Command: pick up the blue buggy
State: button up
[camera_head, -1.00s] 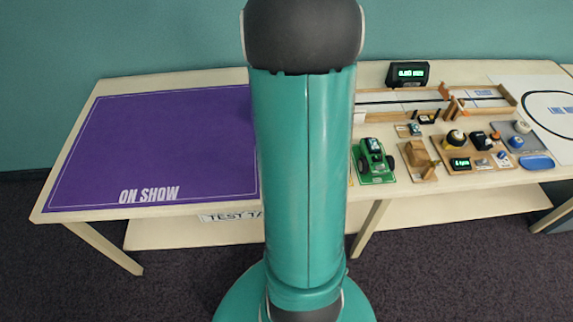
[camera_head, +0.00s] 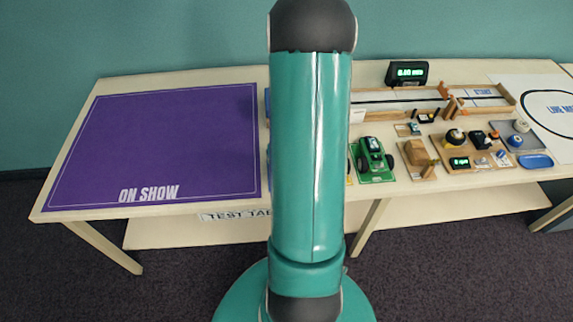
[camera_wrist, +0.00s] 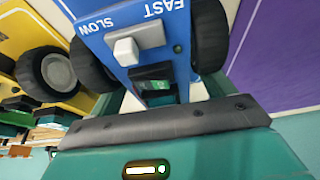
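In the wrist view the blue buggy (camera_wrist: 128,38) fills the top middle, close in front of my gripper. It has a FAST/SLOW label, a white slider knob, black wheels at both sides and a dark block at its near end. The teal fingers of my gripper (camera_wrist: 163,92) are apart, with that dark block between them and pale gaps at its sides. Their tips are hidden, and I see no grip on the buggy. In the head view my arm covers my gripper and most of what lies behind it; only slivers of blue show at its left edge.
A yellow buggy (camera_wrist: 52,40) stands close left of the blue one. The purple ON SHOW mat (camera_head: 165,140) is bare. Right of my arm are a green buggy (camera_head: 373,160), a wooden block (camera_head: 416,153), a display (camera_head: 407,73) and a board of small parts (camera_head: 485,165).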

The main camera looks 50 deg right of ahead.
jog(key=c, duration=0.8)
jog(key=shift+c, duration=0.2)
jog(key=shift+r, duration=0.15)
